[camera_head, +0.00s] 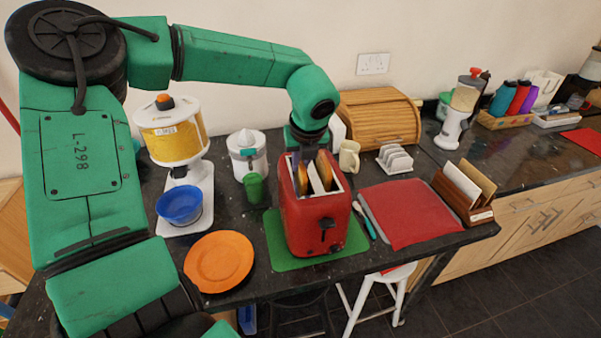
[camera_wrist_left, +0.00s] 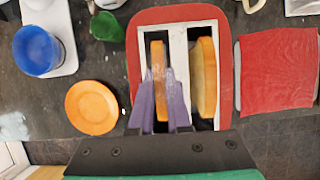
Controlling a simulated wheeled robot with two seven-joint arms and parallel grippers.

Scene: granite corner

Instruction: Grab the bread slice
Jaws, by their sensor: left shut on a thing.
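The red toaster (camera_head: 306,222) stands upright on a green mat, with two bread slices in its slots. My left gripper (camera_head: 304,162) reaches down from above onto the toaster. In the left wrist view its purple fingers (camera_wrist_left: 160,82) are shut on the bread slice (camera_wrist_left: 158,57) in the left slot, one finger on each side. The slice still sits in the slot, and its lower part is hidden. The other bread slice (camera_wrist_left: 205,75) stands in the right slot, apart from the fingers. My right gripper is not in view.
An orange plate (camera_head: 219,260) lies left of the toaster, near the counter's front edge. A green cup (camera_head: 255,188) and white juicer (camera_head: 247,152) stand behind left. A red cloth or board (camera_head: 408,213) lies right. A blue bowl (camera_head: 180,205) sits under the dispenser.

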